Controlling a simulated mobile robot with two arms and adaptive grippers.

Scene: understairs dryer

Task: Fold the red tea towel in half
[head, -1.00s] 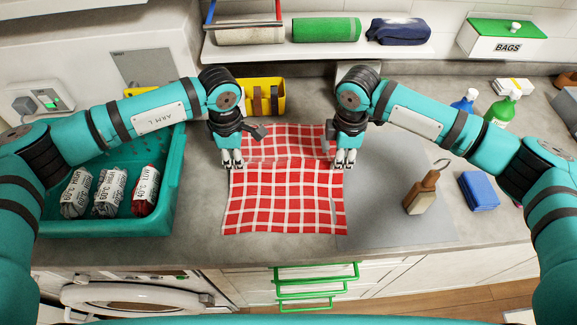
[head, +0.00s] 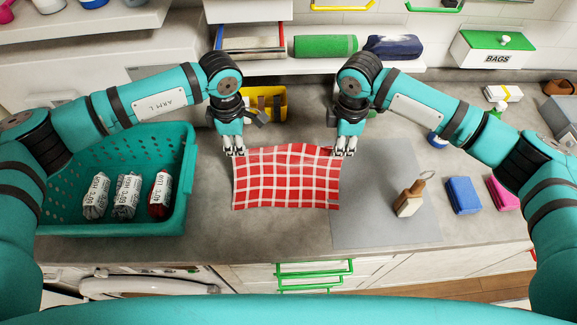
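The red tea towel (head: 287,182), a red and white check, lies on the grey counter as one compact panel, wider than deep. Its far edge bulges slightly, and how its layers lie beneath is hidden. My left gripper (head: 235,153) is at its far left corner, fingers together and seemingly shut on the cloth. My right gripper (head: 344,153) is at its far right corner and looks the same. The fingertips partly hide both corners.
A teal basket (head: 185,190) with several wrapped packets stands at the left. A blue cloth (head: 463,195) lies further right. A yellow bin (head: 282,103) stands behind.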

